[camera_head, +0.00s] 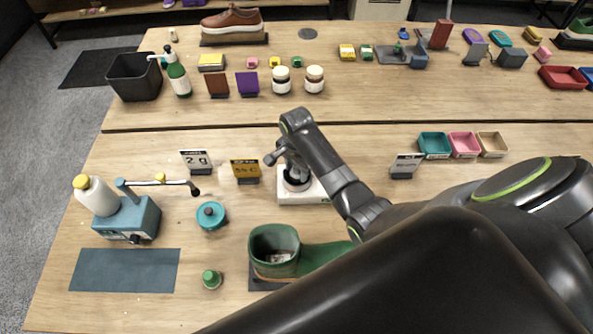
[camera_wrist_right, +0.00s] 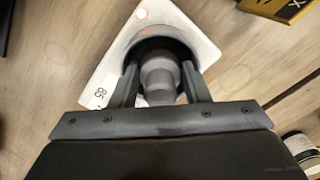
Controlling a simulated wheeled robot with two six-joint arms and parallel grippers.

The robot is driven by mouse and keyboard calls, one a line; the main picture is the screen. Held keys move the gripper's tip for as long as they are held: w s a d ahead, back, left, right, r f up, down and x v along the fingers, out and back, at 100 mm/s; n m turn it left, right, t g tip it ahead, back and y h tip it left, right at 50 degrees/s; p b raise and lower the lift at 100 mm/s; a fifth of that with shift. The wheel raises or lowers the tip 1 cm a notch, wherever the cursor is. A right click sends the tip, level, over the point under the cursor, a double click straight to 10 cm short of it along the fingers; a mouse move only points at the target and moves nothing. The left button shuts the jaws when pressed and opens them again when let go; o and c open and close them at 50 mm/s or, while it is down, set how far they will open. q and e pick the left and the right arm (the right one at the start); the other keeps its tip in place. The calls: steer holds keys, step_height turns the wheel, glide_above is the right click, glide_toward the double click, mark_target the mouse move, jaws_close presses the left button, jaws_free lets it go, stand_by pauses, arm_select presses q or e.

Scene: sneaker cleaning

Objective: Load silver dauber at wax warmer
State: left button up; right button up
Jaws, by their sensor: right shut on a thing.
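The white wax warmer (camera_head: 288,199) stands mid-table in the head view, just behind the green boot. In the right wrist view the warmer (camera_wrist_right: 104,78) is a white square plate with a round dark well. My right gripper (camera_head: 296,171) points down over this well. In the wrist view my right gripper (camera_wrist_right: 160,86) is shut on the grey silver dauber (camera_wrist_right: 158,73), whose round body sits between the fingers at the well's opening. The dauber's lower end is hidden, so I cannot tell how deep it reaches. My left gripper is out of view.
A green boot (camera_head: 274,240) lies in front of the warmer. An amber sign (camera_head: 245,169) stands to its left, with a teal lidded pot (camera_head: 211,215) and a teal machine (camera_head: 131,217) further left. A dark mat (camera_head: 125,270) lies front left. Three small trays (camera_head: 463,145) sit right.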

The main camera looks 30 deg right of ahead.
steer(key=shift+r, duration=2.8)
